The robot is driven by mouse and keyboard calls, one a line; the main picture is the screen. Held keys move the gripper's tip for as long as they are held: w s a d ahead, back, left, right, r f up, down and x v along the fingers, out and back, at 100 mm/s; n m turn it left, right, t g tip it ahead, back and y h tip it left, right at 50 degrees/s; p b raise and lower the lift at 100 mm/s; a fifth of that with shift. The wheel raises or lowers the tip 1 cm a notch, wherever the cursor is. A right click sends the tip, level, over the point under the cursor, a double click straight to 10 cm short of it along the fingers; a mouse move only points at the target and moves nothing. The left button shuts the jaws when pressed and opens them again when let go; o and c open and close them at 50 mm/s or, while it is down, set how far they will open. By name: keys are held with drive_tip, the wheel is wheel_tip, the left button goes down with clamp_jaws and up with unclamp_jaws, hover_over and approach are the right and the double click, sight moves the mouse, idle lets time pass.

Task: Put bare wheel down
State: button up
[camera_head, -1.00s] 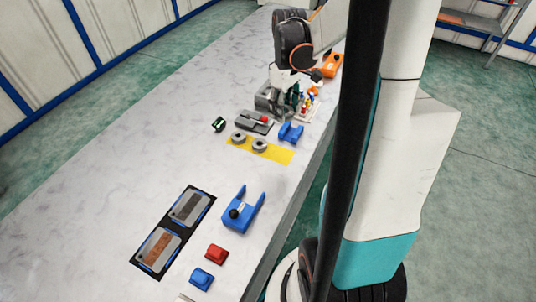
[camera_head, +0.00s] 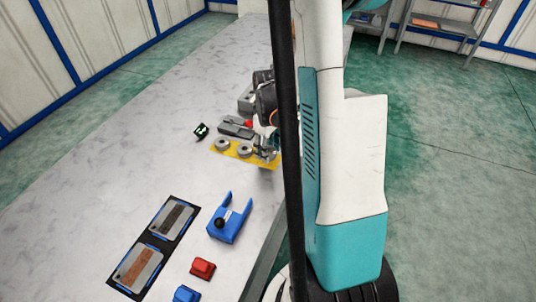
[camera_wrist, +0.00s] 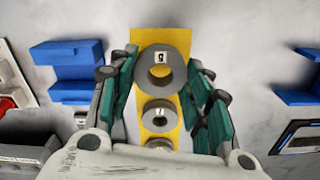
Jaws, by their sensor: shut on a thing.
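A grey ring-shaped bare wheel (camera_wrist: 162,73) with a small marked label sits between the green fingers of my gripper (camera_wrist: 160,80) in the wrist view. My gripper is shut on it, over the far part of the yellow mat (camera_wrist: 151,37). I cannot tell whether the wheel touches the mat. Two more grey wheels (camera_wrist: 159,115) (camera_wrist: 159,144) stand in line on the mat. In the head view these two wheels (camera_head: 221,145) (camera_head: 244,151) are left of my gripper (camera_head: 268,151). My arm and column hide part of the mat's right end.
Nearer are a blue bracket (camera_head: 230,226), a black tray (camera_head: 124,290) with plates, a red block (camera_head: 202,268) and a blue block (camera_head: 186,294). The table's left side is clear.

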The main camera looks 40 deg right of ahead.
drive_tip(key=shift+f, duration=1.05)
drive_tip(key=shift+f+b, duration=0.2)
drive_tip(key=shift+b, duration=0.2)
drive_tip(key=o, duration=1.3)
drive_tip(key=shift+r, duration=0.15)
wheel_tip(320, 180, up, 12)
drive_tip(key=p, duration=0.5)
